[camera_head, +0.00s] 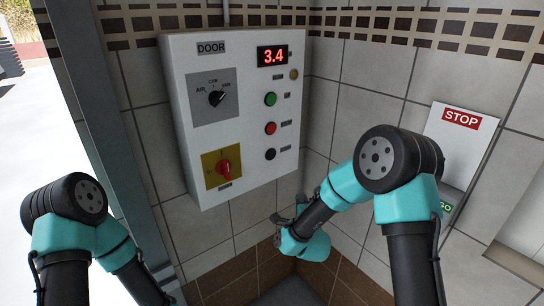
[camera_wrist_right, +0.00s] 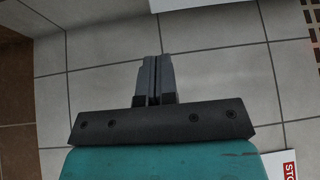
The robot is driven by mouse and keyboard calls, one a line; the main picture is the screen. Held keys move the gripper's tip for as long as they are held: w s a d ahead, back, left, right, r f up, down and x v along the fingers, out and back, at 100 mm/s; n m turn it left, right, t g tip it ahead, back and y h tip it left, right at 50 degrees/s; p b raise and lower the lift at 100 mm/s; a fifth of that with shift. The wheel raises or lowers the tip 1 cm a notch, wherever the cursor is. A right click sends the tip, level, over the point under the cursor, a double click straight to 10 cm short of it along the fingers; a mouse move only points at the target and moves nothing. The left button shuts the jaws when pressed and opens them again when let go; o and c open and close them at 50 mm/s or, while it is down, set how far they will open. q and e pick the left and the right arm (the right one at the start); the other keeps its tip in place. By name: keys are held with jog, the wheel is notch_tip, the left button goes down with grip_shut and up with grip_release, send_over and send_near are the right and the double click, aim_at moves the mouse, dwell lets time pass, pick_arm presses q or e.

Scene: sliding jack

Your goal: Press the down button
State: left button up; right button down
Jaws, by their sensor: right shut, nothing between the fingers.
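A white control panel (camera_head: 235,160) marked DOOR hangs on the tiled wall. Its right side has a column of buttons: a green button (camera_head: 270,99), a red button (camera_head: 270,128) below it, and a black button (camera_head: 270,154) lowest. Their small labels are too small to read, so I cannot tell which says down. My right gripper (camera_head: 281,219) is below the panel, apart from the buttons. In the right wrist view the right gripper (camera_wrist_right: 152,62) has its fingers together with nothing between them; no button shows there. My left arm is at the lower left; its gripper does not show clearly.
The panel also has a red display (camera_head: 273,56) reading 3.4, a black selector knob (camera_head: 216,97) and a red rotary switch (camera_head: 223,167) on a yellow plate. A STOP sign (camera_head: 461,119) is on the right wall. A grey post (camera_head: 88,90) stands left of the panel.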

aim_at(271, 155)
notch_tip(271, 155, up, 11)
jog(key=a+m+t+h, duration=0.2)
jog(key=m+t+h, duration=0.1)
jog(key=m+t, duration=0.1)
jog(key=shift+w+m, duration=0.35)
jog(key=shift+m, duration=0.55)
jog(key=shift+f, duration=0.15)
jog(key=shift+w+a, duration=0.75)
jog(key=shift+w, duration=0.5)
jog(key=shift+w+a, duration=0.8)
jog(key=shift+w, duration=0.45)
jog(key=shift+w+a, duration=0.75)
jog(key=shift+w, duration=0.5)
jog(key=shift+w+a, duration=0.2)
jog(key=shift+w, duration=0.15)
